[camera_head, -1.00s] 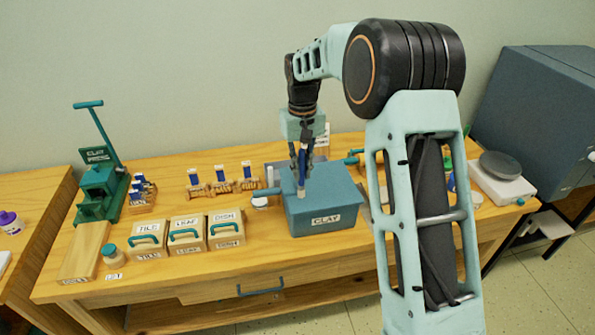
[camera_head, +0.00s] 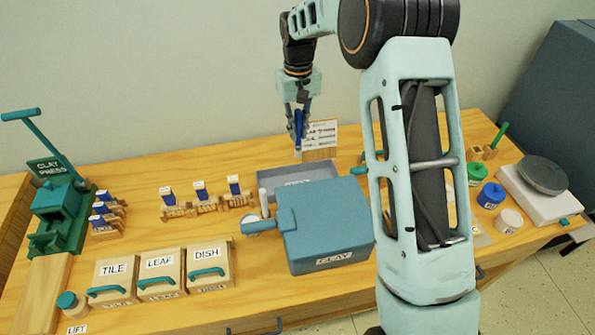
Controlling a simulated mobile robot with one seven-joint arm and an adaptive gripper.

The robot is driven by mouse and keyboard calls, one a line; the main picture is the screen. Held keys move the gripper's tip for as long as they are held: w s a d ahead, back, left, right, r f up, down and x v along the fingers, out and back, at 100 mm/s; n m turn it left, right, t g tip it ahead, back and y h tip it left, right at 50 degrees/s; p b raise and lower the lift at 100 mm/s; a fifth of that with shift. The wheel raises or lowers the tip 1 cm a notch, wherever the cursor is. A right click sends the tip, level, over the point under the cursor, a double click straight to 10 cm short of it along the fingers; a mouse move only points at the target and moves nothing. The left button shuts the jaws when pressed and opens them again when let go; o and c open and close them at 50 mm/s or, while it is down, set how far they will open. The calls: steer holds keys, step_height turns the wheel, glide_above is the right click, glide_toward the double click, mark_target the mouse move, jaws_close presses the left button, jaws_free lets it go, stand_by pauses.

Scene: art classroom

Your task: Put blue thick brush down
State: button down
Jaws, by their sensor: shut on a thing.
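My gripper (camera_head: 299,112) hangs over the back middle of the table and is shut on the blue thick brush (camera_head: 298,130). The brush is held upright, with its pale lower end (camera_head: 297,152) pointing down. In the picture this end shows just above the back rim of a grey tray (camera_head: 268,176). I cannot tell exactly how high the brush is above the tray. The blue clay box (camera_head: 325,225) stands in front of the tray and hides part of it.
Boxes labelled TILE (camera_head: 115,282), LEAF (camera_head: 160,275) and DISH (camera_head: 207,265) stand at the front left. A green clay press (camera_head: 60,210) is at the far left. Paint jars (camera_head: 490,195) and a scale (camera_head: 540,185) are at the right. A sign card (camera_head: 320,135) stands behind the tray.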

mark_target(298, 153)
steer(key=f, duration=0.9)
steer(key=shift+w+f, duration=0.1)
steer(key=shift+w, duration=0.1)
steer(key=shift+f+p, duration=0.5)
steer(key=shift+f, duration=1.55)
steer(key=shift+f, duration=0.25)
steer(key=c, duration=2)
jaws_free()
steer(key=shift+r, duration=0.1)
steer(key=shift+o, duration=0.2)
steer(key=shift+r, duration=0.15)
step_height(298, 153, up, 12)
steer(key=shift+b, duration=0.6)
